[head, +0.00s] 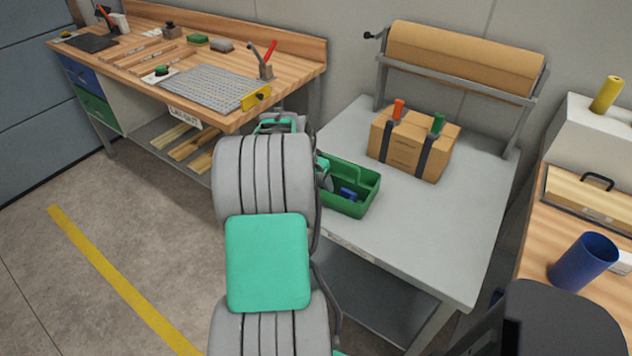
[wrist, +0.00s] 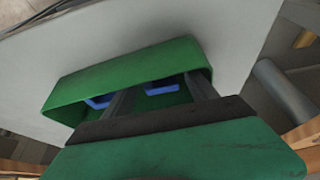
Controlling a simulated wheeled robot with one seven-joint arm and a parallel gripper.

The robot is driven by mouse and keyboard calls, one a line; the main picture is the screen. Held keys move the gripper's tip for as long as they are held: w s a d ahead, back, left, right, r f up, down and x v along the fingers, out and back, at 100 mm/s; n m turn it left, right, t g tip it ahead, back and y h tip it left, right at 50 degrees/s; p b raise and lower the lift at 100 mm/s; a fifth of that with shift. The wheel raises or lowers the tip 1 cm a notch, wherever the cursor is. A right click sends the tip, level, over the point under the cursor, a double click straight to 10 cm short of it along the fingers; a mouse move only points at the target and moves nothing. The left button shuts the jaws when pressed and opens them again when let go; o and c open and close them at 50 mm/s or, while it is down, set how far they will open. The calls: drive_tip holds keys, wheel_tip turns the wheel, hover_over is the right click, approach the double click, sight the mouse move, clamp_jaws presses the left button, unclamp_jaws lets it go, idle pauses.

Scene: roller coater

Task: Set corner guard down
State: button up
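No part is plainly recognisable as the corner guard. A green open caddy (head: 352,207) stands on the grey table, with a blue piece (head: 348,194) inside. The wrist view also shows the caddy (wrist: 125,72), with blue showing between my fingers (wrist: 162,88) and left of them (wrist: 98,102). I cannot tell whether these are one piece or two. My gripper (wrist: 160,92) reaches into the caddy with two dark fingers spread apart. Its tips are partly hidden behind the caddy's edge. I see nothing clamped between them. In the head view my arm hides most of the gripper.
A strapped cardboard box (head: 405,150) with orange and green tops on its straps stands behind the caddy. A paper roll (head: 465,60) is mounted at the back. The grey table (head: 430,235) is clear in front. A wooden workbench (head: 300,62) stands left; a blue cup (head: 583,262) is right.

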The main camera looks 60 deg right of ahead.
drive_tip(key=shift+r, duration=0.35)
drive_tip(key=s+v, duration=0.1)
drive_tip(key=v, duration=1.1)
drive_tip(key=w+a+n+t+y, duration=0.1)
drive_tip(key=w+a+n, duration=0.5)
drive_tip(key=a, duration=0.4)
drive_tip(key=w+a+n+t, duration=0.2)
drive_tip(key=w+a+n, duration=0.1)
drive_tip(key=w+a, duration=0.65)
drive_tip(key=s+a+f+n+y, duration=0.1)
drive_tip(key=s+a+n, duration=0.1)
drive_tip(key=a, duration=0.6)
drive_tip(key=s+a+f+n+y, duration=0.1)
drive_tip(key=s+a+n, duration=0.1)
drive_tip(key=a+n, duration=0.3)
drive_tip(key=s+a+f+n+y, duration=0.1)
drive_tip(key=a+n, duration=0.3)
drive_tip(key=a, duration=0.8)
drive_tip(key=shift+s+a, duration=0.2)
drive_tip(key=shift+s, duration=0.25)
